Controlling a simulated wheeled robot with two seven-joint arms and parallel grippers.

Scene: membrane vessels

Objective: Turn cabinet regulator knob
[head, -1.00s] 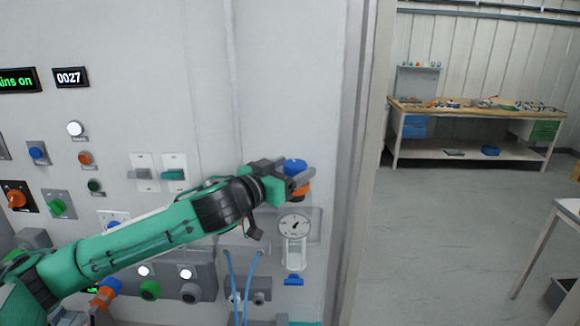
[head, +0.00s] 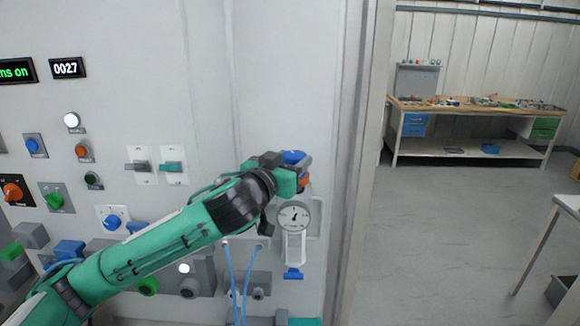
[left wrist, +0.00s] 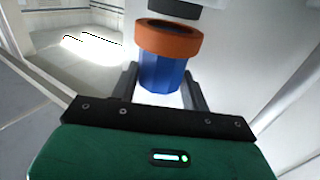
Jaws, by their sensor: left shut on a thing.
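The regulator knob (head: 293,157) is blue and sits at the top of the regulator on the cabinet's right part, above the round dial gauge (head: 293,216). My left gripper (head: 297,169) is at the knob and shut on it, covering much of it in the head view. In the left wrist view the blue knob (left wrist: 162,76) lies between the two dark fingers of my left gripper (left wrist: 165,88), with an orange ring (left wrist: 168,40) beyond it. My right gripper is not in view.
The grey cabinet front (head: 190,50) carries switches, buttons and lamps to the left. Blue tubes (head: 238,275) hang below my left wrist. A workbench (head: 480,105) stands far to the right, with open floor before it.

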